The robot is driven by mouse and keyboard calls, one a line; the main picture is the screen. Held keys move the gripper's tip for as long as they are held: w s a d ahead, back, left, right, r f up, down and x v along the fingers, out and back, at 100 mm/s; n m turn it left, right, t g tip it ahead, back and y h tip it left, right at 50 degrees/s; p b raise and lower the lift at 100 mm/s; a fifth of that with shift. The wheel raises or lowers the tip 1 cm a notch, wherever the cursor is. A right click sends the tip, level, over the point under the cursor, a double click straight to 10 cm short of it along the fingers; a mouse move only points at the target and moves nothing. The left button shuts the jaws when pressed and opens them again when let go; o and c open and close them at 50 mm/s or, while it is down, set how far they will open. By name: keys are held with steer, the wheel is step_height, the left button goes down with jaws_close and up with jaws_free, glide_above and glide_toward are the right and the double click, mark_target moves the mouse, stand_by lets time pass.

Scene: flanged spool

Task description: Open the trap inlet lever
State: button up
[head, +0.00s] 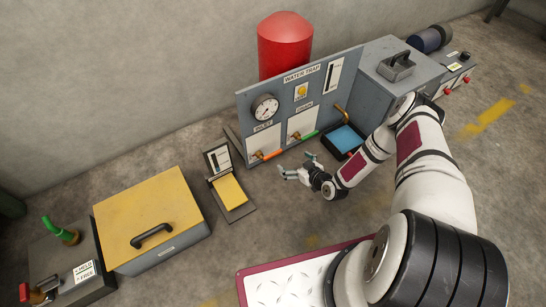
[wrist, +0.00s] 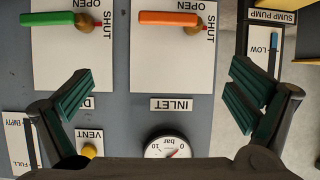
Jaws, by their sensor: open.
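The water trap panel (head: 320,85) stands upright in the head view. The inlet lever (head: 270,155) is orange and sits low on the panel's left white plate. In the wrist view, which shows the panel upside down, the inlet lever (wrist: 168,18) lies level, extending left from its brass pivot. OPEN is printed above the pivot and SHUT to its right. The INLET label (wrist: 171,104) is below the plate. My gripper (head: 297,165) is open and empty in front of the panel. In the wrist view my gripper (wrist: 160,92) has its fingers spread wide, apart from the lever.
A green lever (wrist: 47,19) lies level on the neighbouring plate. A pressure gauge (head: 265,107) and a yellow vent knob (wrist: 89,151) are on the panel. A blue-filled tray (head: 343,139) stands right of my gripper. A sump pump stand (head: 233,193) is on the left.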

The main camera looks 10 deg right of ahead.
mark_target(273, 153)
steer(key=shift+m+t, duration=0.3)
steer(key=shift+t, duration=0.1)
steer(key=f+b+x, duration=0.1)
steer(key=b+x, duration=0.1)
steer(key=x, duration=0.2)
steer(key=s+b+x, duration=0.1)
steer(key=b+x, duration=0.1)
steer(key=x, duration=0.3)
steer(key=a+f+b+x, duration=0.1)
steer(key=b+x, duration=0.1)
steer(key=x, duration=0.3)
steer(key=shift+s+f+b, duration=0.1)
steer(key=shift+f+b, duration=0.3)
steer(key=c, duration=1.6)
steer(key=shift+r, duration=0.1)
